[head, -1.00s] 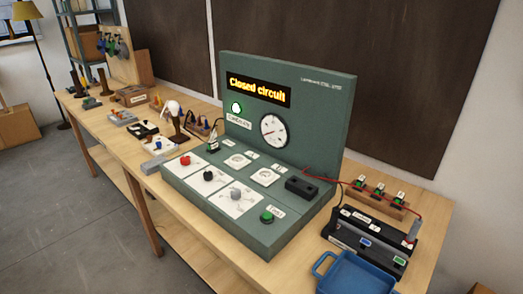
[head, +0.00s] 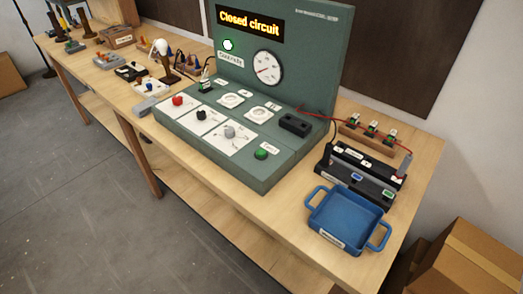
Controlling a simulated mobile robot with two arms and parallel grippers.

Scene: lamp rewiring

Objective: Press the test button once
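The green test button (head: 261,154) sits at the front right of the grey-green test console (head: 225,172), with a small white label beside it. The console's display (head: 249,22) reads "Closed circuit" in yellow letters. A round lamp (head: 228,45) below the display glows white-green. A dial gauge (head: 267,68) is to its right. Red, black and grey knobs sit on white plates on the console's sloped top. Neither of my grippers is in view, and nothing touches the button.
A blue tray (head: 345,214) stands at the bench's right front. A black device (head: 366,175) with a red lead is behind it. Lamp parts and small boxes line the wooden bench to the left. A cardboard box (head: 470,262) is at lower right. The floor in front is clear.

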